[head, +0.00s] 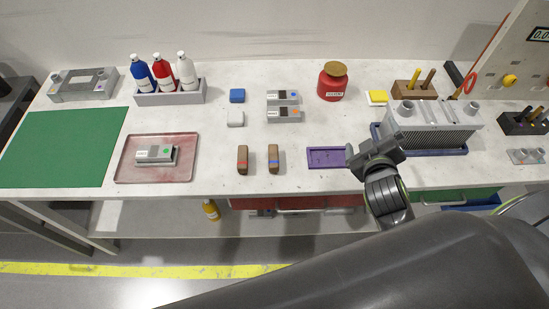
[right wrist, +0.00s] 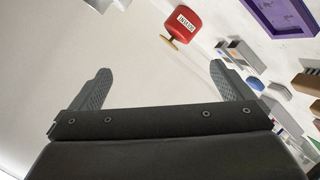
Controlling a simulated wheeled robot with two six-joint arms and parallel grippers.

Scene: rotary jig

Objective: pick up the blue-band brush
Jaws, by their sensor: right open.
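The blue-band brush (head: 273,158) is a brown block with a blue band. It lies on the white bench near its front edge, just right of a similar brush with an orange-red band (head: 242,159). My right gripper (head: 358,156) is over the front of the bench, to the right of the brush and apart from it, by the purple tray. It is open and empty; its two spread fingers show in the right wrist view (right wrist: 160,72). Brown blocks show at that view's right edge, but I cannot tell their bands. My left gripper is not in view.
The purple tray (head: 327,158) lies between brush and gripper. Grey devices (head: 284,114) and a red jar (head: 332,84) stand behind. A finned grey unit (head: 434,128) is at right. A reddish tray (head: 184,169) is at left. Bare bench surrounds the brushes.

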